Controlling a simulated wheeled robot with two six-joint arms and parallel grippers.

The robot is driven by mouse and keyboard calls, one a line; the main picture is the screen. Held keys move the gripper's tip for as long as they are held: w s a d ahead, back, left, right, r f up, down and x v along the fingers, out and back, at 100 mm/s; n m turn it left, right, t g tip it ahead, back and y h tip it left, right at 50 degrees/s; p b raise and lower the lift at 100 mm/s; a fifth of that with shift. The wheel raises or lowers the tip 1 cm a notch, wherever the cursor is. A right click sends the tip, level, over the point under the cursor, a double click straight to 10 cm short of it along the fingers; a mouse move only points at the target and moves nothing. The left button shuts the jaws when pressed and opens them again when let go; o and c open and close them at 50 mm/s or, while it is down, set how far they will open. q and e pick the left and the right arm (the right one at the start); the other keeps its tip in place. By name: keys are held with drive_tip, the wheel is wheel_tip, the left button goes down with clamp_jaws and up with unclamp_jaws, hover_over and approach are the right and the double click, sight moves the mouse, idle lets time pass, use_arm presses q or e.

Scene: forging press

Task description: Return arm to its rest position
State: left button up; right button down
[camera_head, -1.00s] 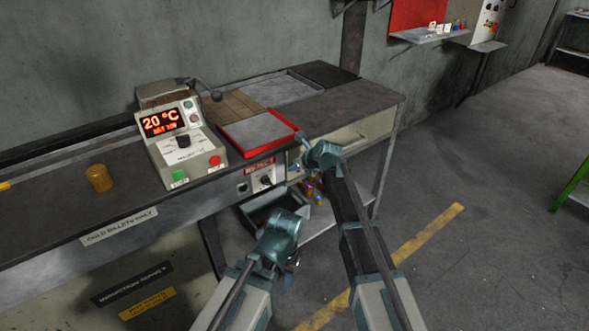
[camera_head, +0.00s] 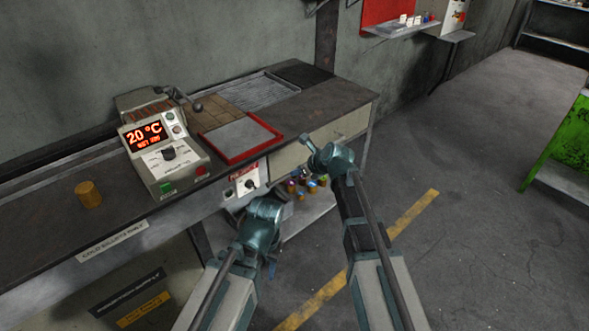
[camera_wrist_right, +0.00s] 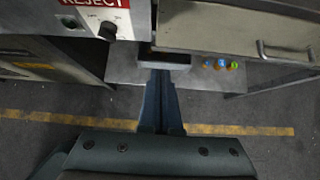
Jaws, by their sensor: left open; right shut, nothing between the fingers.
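My right gripper (camera_head: 306,141) is shut and empty. In the head view it hangs in front of the bench drawer, right of the red-rimmed tray. In the right wrist view its closed fingers (camera_wrist_right: 161,82) point away over a lower shelf. My left gripper (camera_head: 270,268) is open, lower in the head view, in front of the bench. Its wrist largely hides its fingers. Both arms reach forward from the bottom edge, apart from each other.
A control box (camera_head: 160,160) reading 20 °C, an orange-brown billet (camera_head: 89,194) and a red-rimmed tray (camera_head: 250,157) are on the bench. Small coloured pieces (camera_head: 311,184) lie on the lower shelf. A green-sided unit (camera_head: 562,145) stands right. Floor is open between.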

drive_tip(key=s+d+f+n+g+h, duration=0.3)
drive_tip(key=s+d+n, duration=0.3)
drive_tip(key=s+n, duration=0.7)
drive_tip(key=s+d+f+n+g+h, duration=0.25)
drive_tip(key=s+d+n, duration=0.35)
drive_tip(key=s+n, duration=0.7)
drive_tip(key=s+a+r+n+g+p, duration=0.1)
drive_tip(key=s+a+r+n+p, duration=0.1)
drive_tip(key=a+r+n+p, duration=0.1)
drive_tip(key=s+a+r+n+h+p, duration=0.1)
drive_tip(key=s+a+r+n+p, duration=0.1)
drive_tip(key=a, duration=0.5)
wheel_tip(320, 180, up, 2)
drive_tip(key=n+p, duration=0.1)
drive_tip(key=p, duration=0.1)
drive_tip(key=shift+s+a+g+p, duration=0.3)
drive_tip(key=shift+s+g+p, duration=0.05)
drive_tip(key=shift+s+p, duration=0.05)
